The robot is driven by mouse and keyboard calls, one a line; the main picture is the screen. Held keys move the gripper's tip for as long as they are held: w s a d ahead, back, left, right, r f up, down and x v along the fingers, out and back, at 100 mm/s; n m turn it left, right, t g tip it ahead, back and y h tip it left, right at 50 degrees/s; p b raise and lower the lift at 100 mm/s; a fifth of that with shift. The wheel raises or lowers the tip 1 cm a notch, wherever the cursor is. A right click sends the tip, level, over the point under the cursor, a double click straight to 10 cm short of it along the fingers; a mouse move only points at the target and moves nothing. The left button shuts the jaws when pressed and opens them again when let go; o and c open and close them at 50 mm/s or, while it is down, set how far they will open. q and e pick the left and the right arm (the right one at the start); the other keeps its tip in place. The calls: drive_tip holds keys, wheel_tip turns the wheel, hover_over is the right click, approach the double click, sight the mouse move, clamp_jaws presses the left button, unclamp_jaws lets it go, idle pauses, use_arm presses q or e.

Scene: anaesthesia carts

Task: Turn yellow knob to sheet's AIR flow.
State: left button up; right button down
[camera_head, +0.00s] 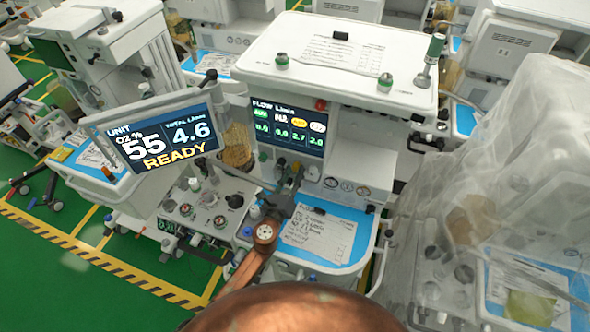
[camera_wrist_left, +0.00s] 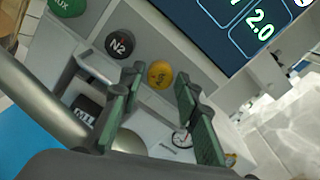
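The yellow knob (camera_wrist_left: 160,74), marked AIR, shows in the left wrist view on the pale panel below the screen. My left gripper (camera_wrist_left: 158,105) is open, with one green-padded finger on each side of the knob in the picture; the knob lies beyond the fingertips, and contact cannot be told. The screen's two rightmost readings look like 2.7 and 2.0. The sheet (camera_head: 318,234) lies on the blue worktop; its writing is too small to read.
A black N2 knob (camera_wrist_left: 121,43) and a green AUX knob (camera_wrist_left: 67,4) sit left of the yellow one. A swivel monitor (camera_head: 158,139) reading READY stands to the left. A plastic-draped cart (camera_head: 500,170) stands close on the right.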

use_arm(q)
drive_tip(key=v, duration=1)
drive_tip(key=shift+s, duration=0.1)
